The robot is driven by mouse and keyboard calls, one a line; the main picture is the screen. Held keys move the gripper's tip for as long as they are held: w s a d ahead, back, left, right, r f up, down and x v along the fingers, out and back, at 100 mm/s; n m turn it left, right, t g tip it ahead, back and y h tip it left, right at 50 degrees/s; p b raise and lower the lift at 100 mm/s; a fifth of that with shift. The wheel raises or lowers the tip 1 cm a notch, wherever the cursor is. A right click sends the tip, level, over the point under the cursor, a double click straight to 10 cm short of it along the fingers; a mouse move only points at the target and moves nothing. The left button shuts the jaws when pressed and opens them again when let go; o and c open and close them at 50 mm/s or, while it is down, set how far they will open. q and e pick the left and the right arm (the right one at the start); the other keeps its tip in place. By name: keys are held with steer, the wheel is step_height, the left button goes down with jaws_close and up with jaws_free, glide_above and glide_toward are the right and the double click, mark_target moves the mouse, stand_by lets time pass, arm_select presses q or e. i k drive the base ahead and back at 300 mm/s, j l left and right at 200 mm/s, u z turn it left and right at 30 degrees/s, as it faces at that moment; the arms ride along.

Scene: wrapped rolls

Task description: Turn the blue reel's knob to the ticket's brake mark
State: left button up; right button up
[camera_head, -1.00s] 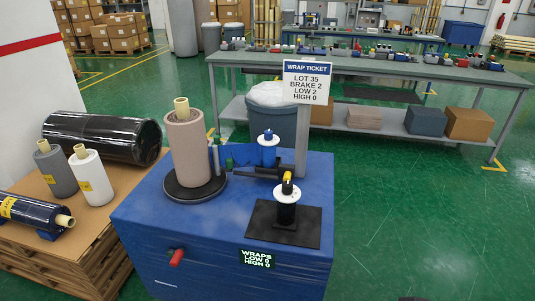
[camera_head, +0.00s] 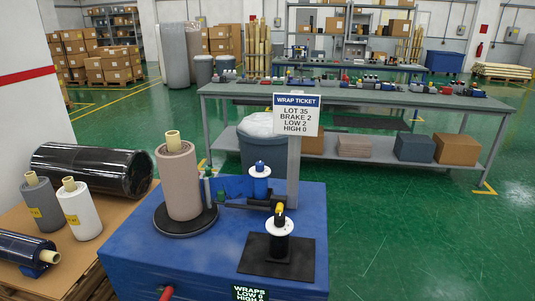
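The wrap ticket (camera_head: 297,116) stands on a grey post behind the blue machine (camera_head: 140,250) and reads LOT 35, BRAKE 2, LOW 2, HIGH 0. The blue reel (camera_head: 261,181) stands upright near the back of the machine top, with a white flange and a small blue knob (camera_head: 260,168) on top. Any marks around the knob are too small to read. A second reel (camera_head: 279,228), white-flanged and black with a yellow top, stands on a black plate nearer the front. Neither of my grippers is in view.
A tan wrapped roll (camera_head: 178,182) stands on a round black turntable (camera_head: 186,220) at left. A WRAPS display (camera_head: 250,293) is cut off at the bottom edge. Green floor (camera_head: 420,250) is clear at right.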

mark_target(259, 166)
steer(key=i+l+u, duration=0.15)
steer(key=i+u, duration=0.2)
steer(key=i, duration=0.15)
steer(key=i+l+u, duration=0.25)
steer(key=i+u, duration=0.15)
steer(key=i, duration=0.1)
